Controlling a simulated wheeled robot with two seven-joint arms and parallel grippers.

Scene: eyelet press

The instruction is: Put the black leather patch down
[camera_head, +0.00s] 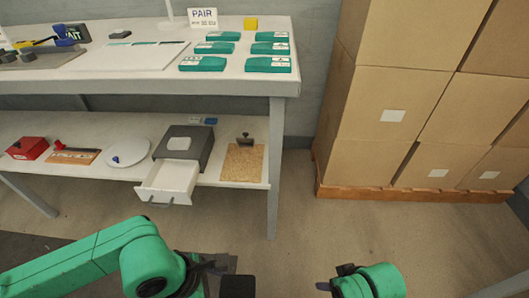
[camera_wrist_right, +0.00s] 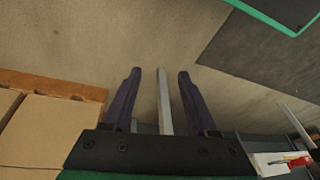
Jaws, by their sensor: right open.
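A small black square piece (camera_head: 237,287), which looks like the black leather patch, is at the bottom edge of the head view. It sits at the fingertips of my left gripper (camera_head: 215,268), which appears shut on it in front of the bench; the grip itself is partly hidden. My right gripper (camera_head: 326,285) is to the right over bare floor. In the right wrist view its two dark fingers (camera_wrist_right: 160,72) are apart with nothing held between them; a grey bench leg (camera_wrist_right: 165,105) shows beyond.
The bench top (camera_head: 120,75) carries several teal packs, a PAIR sign (camera_head: 203,18), a yellow block (camera_head: 250,23) and a pale mat. The lower shelf holds a red box (camera_head: 28,148), a white disc (camera_head: 125,152), an open white drawer (camera_head: 168,185) and a cork board (camera_head: 243,165). Stacked cartons (camera_head: 395,120) stand right.

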